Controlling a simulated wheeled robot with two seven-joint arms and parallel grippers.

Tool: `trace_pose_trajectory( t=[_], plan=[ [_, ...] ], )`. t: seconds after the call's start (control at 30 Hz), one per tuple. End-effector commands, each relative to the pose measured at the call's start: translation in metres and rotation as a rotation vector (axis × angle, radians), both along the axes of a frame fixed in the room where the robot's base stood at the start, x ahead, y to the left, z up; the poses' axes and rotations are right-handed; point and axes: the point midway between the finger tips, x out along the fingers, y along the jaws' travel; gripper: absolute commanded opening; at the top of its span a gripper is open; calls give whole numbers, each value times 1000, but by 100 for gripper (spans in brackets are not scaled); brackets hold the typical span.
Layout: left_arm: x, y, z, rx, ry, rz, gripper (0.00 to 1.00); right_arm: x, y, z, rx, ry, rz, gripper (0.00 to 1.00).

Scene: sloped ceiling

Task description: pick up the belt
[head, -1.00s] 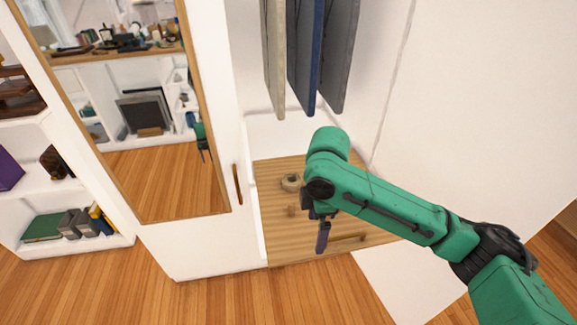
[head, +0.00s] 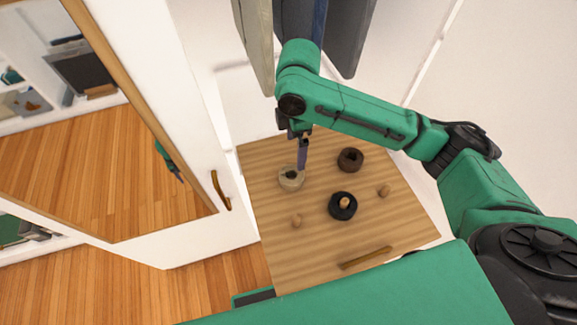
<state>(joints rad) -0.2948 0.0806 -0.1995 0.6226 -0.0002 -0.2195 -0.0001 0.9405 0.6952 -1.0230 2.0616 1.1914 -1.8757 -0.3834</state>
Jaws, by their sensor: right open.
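Three rolled coils that look like belts sit on a wooden surface (head: 335,235): a beige one (head: 291,181) at the left, a dark brown one (head: 350,159) at the back right, and a black one (head: 343,207) nearer the middle. The frames do not tell which coil the task means. My right gripper (head: 302,166) is open and points down at the beige coil's back edge, overlapping it in the picture. I cannot tell if they touch. My left gripper is out of view.
The wooden surface has two small knobs (head: 384,190) and a bar handle (head: 366,257). Hanging garments (head: 347,38) are just behind my right arm. A mirrored door (head: 100,170) with a brass handle (head: 221,190) stands at the left. The surface's front left is mostly clear.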

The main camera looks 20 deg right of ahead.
Motion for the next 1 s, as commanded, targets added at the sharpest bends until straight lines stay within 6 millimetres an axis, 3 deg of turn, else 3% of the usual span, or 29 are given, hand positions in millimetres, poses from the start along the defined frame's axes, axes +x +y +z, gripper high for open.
trace_pose_trajectory(
  t=[0.1, 0.2, 0.37, 0.53, 0.63, 0.83, 1.0],
  plan=[
    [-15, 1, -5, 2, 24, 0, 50, -1, 0, -35, -1, 6, -2, 100],
    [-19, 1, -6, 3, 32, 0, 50, 0, 0, -57, -1, 4, -2, 100],
    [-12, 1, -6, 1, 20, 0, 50, 0, 1, -77, -1, 3, -1, 100],
    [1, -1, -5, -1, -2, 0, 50, 2, 4, -110, -1, 3, -1, 100],
    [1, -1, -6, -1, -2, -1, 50, 2, 4, -120, -1, 0, 0, 100],
    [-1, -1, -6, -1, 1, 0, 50, 2, 4, -121, -1, -1, 1, 100],
    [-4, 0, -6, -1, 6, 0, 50, 2, 4, -121, -1, -1, 0, 35]
  ],
)
